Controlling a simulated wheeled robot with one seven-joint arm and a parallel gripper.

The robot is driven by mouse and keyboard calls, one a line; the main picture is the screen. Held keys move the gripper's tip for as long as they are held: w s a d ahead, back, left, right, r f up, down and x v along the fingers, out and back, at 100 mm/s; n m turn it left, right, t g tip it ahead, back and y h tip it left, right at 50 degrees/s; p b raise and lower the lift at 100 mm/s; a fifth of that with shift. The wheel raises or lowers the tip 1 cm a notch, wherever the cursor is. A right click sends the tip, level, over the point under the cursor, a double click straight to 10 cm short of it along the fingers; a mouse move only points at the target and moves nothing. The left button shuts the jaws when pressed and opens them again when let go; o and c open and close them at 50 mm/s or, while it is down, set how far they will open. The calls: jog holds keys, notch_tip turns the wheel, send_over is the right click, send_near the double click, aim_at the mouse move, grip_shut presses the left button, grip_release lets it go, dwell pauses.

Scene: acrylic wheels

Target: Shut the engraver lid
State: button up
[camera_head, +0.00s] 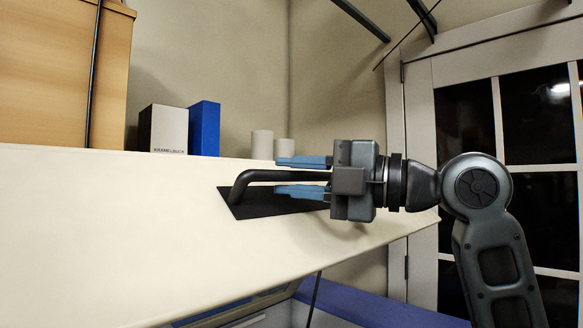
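The engraver lid (110,230) is a broad cream panel, raised and sloping, across the left and middle of the head view. A black bar handle (240,186) stands out from a dark plate (265,207) near the lid's right part. My gripper (301,176) is at the handle, reaching in from the right. One blue finger lies above the bar and one below it, with narrow gaps seeming to show, so it looks open around the bar. The handle's right end is hidden behind my gripper.
Behind the lid's upper edge stand a grey-white box (163,129), a blue box (204,129), two pale cylinders (262,145) and a wooden cabinet (60,75). A blue surface (375,305) shows below the lid. A paned door (465,125) is at the right.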

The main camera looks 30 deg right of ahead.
jog(key=shift+w+a, duration=0.2)
grip_shut()
dwell(0.4)
